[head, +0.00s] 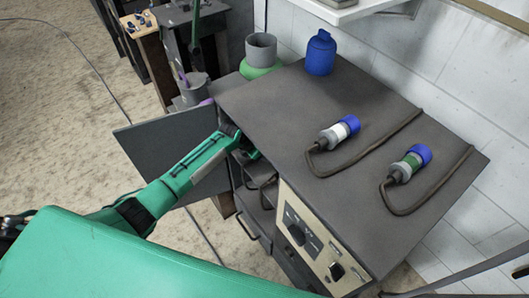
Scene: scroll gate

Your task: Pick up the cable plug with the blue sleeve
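Two cable plugs lie on the dark cabinet top (270,115), each on a dark cable. The nearer-left plug (338,132) has a white band and a blue end. The other plug (408,164), to the right, has a green band and a blue end. Neither band is blue. My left arm reaches in from the left, and my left gripper (246,150) is at the cabinet's open front, below the top and apart from both plugs. Its fingers are partly hidden, so its opening is unclear. My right gripper is not in view.
A blue bottle-like object (320,54) stands at the back of the top. A grey cup (261,48) sits above a green rounded object (258,70) behind the cabinet. The cabinet door (160,150) stands open at left. A control panel (312,240) faces front.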

